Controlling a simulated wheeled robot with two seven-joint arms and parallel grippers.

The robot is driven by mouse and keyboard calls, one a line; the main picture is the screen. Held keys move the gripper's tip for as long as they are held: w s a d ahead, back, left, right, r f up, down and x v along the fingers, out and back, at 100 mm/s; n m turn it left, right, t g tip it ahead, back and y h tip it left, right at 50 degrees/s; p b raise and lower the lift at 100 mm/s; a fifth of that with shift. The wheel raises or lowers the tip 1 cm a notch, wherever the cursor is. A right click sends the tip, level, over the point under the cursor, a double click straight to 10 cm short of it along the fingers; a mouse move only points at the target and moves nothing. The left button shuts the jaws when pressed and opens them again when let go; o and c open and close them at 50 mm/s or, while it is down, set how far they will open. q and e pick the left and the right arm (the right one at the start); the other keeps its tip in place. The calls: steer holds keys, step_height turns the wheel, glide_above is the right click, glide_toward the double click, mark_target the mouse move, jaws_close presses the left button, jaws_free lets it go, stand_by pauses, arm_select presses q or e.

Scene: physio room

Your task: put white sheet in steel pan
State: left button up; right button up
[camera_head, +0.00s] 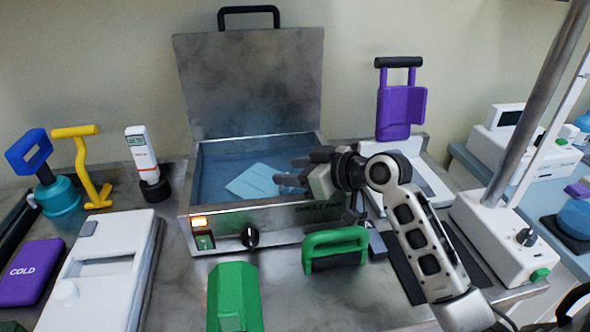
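The steel pan (250,215) is an open-lidded metal box in the middle of the counter, with blue liquid or a blue lining inside. A pale sheet (252,182), tinted light blue, lies in the pan, tilted to the picture's edges. My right gripper (292,170) reaches over the pan's right side from the right. Its dark fingers are apart, with the tips close to the sheet's right edge. I cannot tell whether they touch it. My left gripper is not in view.
The raised lid (250,80) stands behind the pan. A green handle (335,248) and a green block (234,297) are in front. A purple holder (400,110) stands behind my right arm. A white device (100,265) and purple COLD pack (30,272) lie left.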

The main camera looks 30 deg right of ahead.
steer(key=shift+f, duration=0.15)
steer(key=shift+r, duration=0.35)
steer(key=shift+s+d+r+p, duration=0.2)
steer(key=shift+r+p, duration=0.05)
steer(key=shift+p, duration=0.05)
steer(key=b+v, duration=0.1)
steer(key=v, duration=1)
steer(key=shift+s+r, duration=0.2)
steer(key=shift+r, duration=0.05)
